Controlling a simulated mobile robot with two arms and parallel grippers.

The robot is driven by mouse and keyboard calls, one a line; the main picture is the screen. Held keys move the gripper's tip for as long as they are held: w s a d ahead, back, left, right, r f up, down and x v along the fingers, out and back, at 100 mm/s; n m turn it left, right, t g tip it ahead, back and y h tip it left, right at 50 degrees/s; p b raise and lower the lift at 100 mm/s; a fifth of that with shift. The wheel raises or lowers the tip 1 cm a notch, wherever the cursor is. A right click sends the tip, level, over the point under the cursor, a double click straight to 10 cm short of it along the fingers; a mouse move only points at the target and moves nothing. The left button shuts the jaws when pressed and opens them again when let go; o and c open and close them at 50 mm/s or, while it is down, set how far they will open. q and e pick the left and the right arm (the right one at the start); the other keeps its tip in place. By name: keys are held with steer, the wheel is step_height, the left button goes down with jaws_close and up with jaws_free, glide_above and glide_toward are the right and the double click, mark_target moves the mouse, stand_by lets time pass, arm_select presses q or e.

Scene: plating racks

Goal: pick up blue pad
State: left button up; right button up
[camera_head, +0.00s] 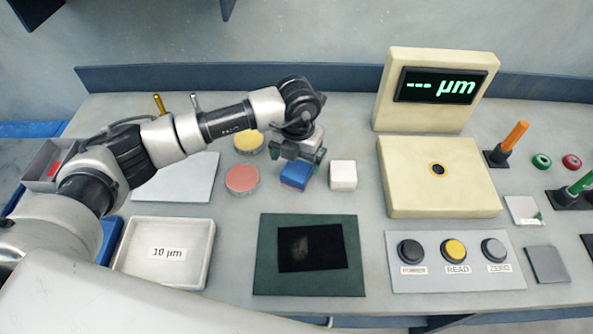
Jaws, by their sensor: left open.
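The blue pad (295,175) is a small blue block on the grey bench, left of the white block (343,175). My left gripper (298,160) points down at the blue pad from above, with its fingers at or just over the pad's top. The gripper is open, and its far side and any contact with the pad cannot be made out. My right gripper is not in view.
Another pale block (314,137) stands just behind the gripper. Red (242,180) and yellow (249,142) discs lie to the left. A dark green mat (266,283) with black cloth lies in front. The cream gauge (440,205) stands to the right.

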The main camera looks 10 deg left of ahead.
mark_target(296, 169)
arm_select(q)
step_height(296, 169, down, 4)
steer(key=shift+w+f+p, duration=0.1)
steer(key=shift+f+p, duration=0.15)
steer(key=shift+p, duration=0.7)
steer(key=shift+a+f, duration=0.1)
steer(key=shift+f, duration=0.25)
steer(key=c, duration=1.1)
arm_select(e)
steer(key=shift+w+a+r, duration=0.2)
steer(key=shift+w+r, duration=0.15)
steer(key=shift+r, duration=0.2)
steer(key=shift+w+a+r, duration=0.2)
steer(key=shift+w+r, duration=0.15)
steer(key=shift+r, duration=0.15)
arm_select(q)
steer(key=shift+r, duration=0.1)
